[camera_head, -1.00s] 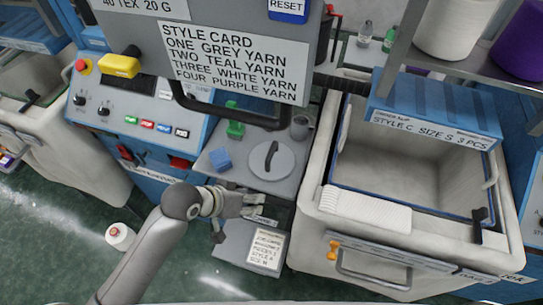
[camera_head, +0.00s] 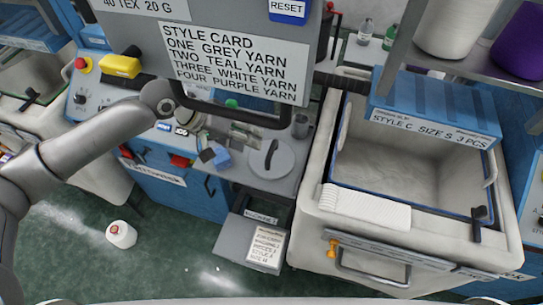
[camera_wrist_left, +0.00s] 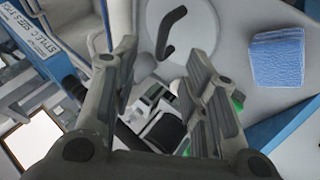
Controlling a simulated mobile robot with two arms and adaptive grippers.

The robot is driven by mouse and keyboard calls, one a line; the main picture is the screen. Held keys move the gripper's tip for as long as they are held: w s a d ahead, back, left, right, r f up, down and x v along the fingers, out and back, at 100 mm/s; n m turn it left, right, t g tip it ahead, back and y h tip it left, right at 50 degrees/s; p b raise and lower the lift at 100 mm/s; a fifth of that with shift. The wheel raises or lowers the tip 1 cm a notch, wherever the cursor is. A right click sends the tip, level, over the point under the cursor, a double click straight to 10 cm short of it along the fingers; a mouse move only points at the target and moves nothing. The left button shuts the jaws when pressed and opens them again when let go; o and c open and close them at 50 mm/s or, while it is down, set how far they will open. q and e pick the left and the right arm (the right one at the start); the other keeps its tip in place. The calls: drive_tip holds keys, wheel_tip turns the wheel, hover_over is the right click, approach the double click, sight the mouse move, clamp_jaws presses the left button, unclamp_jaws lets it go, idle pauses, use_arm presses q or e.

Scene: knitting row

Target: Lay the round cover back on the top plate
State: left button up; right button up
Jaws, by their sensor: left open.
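The round cover (camera_head: 270,160) is a pale grey disc with a black bar handle. It lies flat towards the right of the grey top plate (camera_head: 247,183), and also shows at the top of the left wrist view (camera_wrist_left: 205,22). My left gripper (camera_head: 226,140) is open and empty, over the plate to the left of the cover and apart from it. In the left wrist view its fingers (camera_wrist_left: 162,58) point towards the cover's near edge. Dark, white and green parts show between the fingers; I cannot tell if they lie in an opening. My right gripper is out of view.
A blue cloth-like block (camera_head: 219,159) lies left of the cover. A grey cup (camera_head: 300,126) stands behind it. The style card panel (camera_head: 235,60) overhangs the plate.

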sight(271, 147)
use_arm(q)
drive_tip(key=x, duration=0.2)
drive_tip(key=w+p+x, duration=0.1)
drive_tip(key=x, duration=0.1)
drive_tip(key=shift+w+d+f, duration=0.1)
drive_tip(key=shift+d+f, duration=0.05)
drive_tip(key=shift+f, duration=0.05)
drive_tip(key=shift+w+d+f+p, duration=0.15)
drive_tip(key=shift+d+f+p, duration=0.1)
drive_tip(key=shift+p, duration=0.25)
drive_tip(key=x, duration=0.1)
drive_tip(key=p+x, duration=0.1)
drive_tip(key=x, duration=0.2)
drive_tip(key=shift+w+p, duration=0.3)
drive_tip(key=shift+d+f, duration=0.1)
drive_tip(key=shift+f, duration=0.15)
drive_tip(key=shift+r, duration=0.1)
clamp_jaws()
